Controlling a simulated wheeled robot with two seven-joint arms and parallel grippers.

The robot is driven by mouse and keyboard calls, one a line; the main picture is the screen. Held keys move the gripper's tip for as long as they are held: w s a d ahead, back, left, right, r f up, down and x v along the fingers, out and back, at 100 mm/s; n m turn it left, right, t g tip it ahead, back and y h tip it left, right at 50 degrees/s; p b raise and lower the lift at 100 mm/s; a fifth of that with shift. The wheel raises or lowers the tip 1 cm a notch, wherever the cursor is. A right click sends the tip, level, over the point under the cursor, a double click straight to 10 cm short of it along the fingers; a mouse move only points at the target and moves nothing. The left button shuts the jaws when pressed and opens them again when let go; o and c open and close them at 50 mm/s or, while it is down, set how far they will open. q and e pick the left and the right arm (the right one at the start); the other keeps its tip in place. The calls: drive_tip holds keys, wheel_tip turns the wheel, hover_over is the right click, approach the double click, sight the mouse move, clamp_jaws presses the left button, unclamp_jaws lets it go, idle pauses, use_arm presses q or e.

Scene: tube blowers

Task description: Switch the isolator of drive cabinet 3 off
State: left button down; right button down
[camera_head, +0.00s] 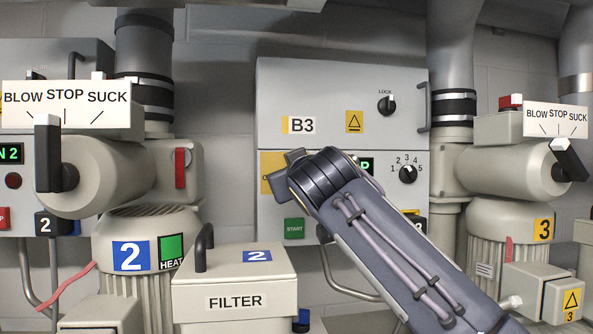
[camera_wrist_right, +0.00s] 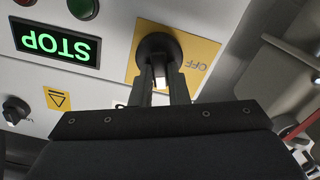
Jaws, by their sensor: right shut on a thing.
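Drive cabinet 3 is the grey box marked B3 (camera_head: 340,95) in the middle of the head view. Its isolator is a black rotary knob (camera_wrist_right: 155,44) on a yellow plate (camera_wrist_right: 197,45) that reads OFF, upside down in the right wrist view. My right gripper (camera_wrist_right: 162,83) is shut on the knob's handle, a finger on each side, with a white mark showing between them. The handle runs in line with the fingers; its exact setting is partly hidden. In the head view my right wrist covers the knob, and only part of the yellow plate (camera_head: 269,167) shows. My left gripper is not in view.
The cabinet's green display (camera_wrist_right: 57,43) reads STOP. A green START button (camera_head: 294,228), a numbered dial (camera_head: 408,174) and a LOCK knob (camera_head: 387,105) are nearby. The filter box (camera_head: 235,290) stands in front at lower left, with blowers either side.

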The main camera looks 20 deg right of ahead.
drive_tip(key=shift+w+a+f+n+p, duration=0.15)
drive_tip(key=shift+n+p, duration=0.25)
drive_tip(key=shift+n, duration=1.85)
drive_tip(key=shift+s+a+f+n+p, duration=0.15)
drive_tip(key=shift+n+p, duration=0.3)
drive_tip(key=shift+n, duration=1.75)
drive_tip(key=shift+w+f+n+p, duration=0.15)
drive_tip(key=shift+n+p, duration=0.25)
drive_tip(key=shift+n, duration=2.15)
drive_tip(key=c, duration=1.4)
unclamp_jaws()
